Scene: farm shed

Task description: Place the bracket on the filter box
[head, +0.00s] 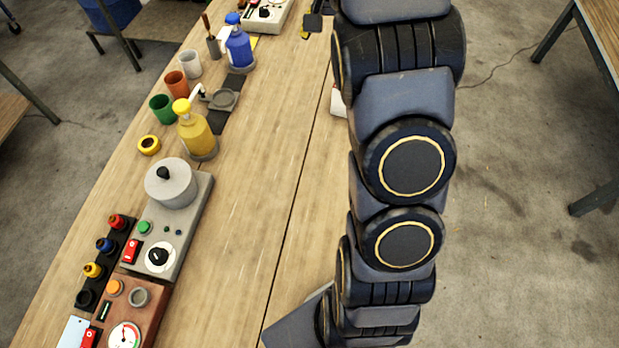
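I cannot make out my gripper in the head view; only links of my arm show, running down the right of the middle. I cannot clearly identify the bracket or the filter box. A small white object (338,103) lies on the wooden table (240,225) just left of my arm and is mostly hidden behind it. A small dark square piece (313,22) is at the top, left of my arm; I cannot tell what it belongs to.
The table's middle strip is clear. Another table (602,30) stands right.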

